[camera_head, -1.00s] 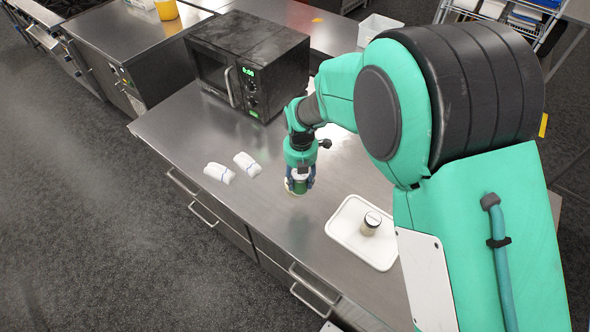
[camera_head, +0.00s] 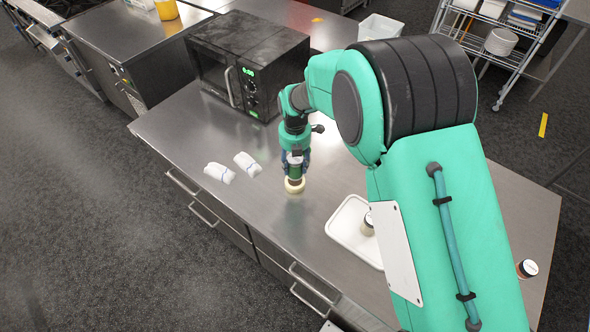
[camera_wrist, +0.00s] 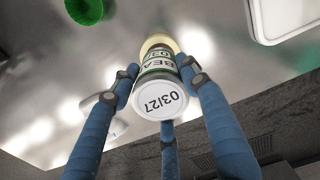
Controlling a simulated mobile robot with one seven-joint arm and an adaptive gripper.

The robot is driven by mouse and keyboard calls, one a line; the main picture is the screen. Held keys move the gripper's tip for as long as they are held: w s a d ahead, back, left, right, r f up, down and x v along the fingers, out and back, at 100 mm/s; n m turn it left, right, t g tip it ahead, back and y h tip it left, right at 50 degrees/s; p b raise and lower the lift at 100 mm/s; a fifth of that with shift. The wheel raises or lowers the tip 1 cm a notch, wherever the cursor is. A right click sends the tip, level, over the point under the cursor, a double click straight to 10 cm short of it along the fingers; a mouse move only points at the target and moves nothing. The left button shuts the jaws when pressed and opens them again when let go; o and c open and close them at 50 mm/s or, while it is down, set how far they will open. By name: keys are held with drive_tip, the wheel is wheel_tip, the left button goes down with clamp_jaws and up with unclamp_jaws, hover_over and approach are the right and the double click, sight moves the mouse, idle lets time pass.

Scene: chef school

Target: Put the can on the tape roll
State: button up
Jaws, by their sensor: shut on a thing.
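The can (camera_head: 295,170) is green with a pale end and hangs in my gripper (camera_head: 296,158). In the wrist view my blue fingers (camera_wrist: 162,76) are closed around the can (camera_wrist: 160,98), whose white end reads 03/27. The cream tape roll (camera_head: 294,186) lies on the steel counter directly below the can in the head view. In the wrist view the tape roll (camera_wrist: 159,42) shows beyond the can's far end, partly hidden by it. I cannot tell whether can and roll touch.
A white tray (camera_head: 343,232) with a jar (camera_head: 367,224) lies to the right, partly hidden by my arm. Two rolled white cloths (camera_head: 220,173) lie left. A microwave (camera_head: 248,66) stands behind. Another jar (camera_head: 527,268) stands at the right edge. The counter in front is clear.

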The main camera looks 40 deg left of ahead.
sight(295, 170)
drive_tip(key=shift+f, duration=1.7)
drive_tip(key=shift+f, duration=0.1)
drive_tip(key=o, duration=1.4)
wheel_tip(295, 170, up, 12)
drive_tip(key=shift+r, duration=0.15)
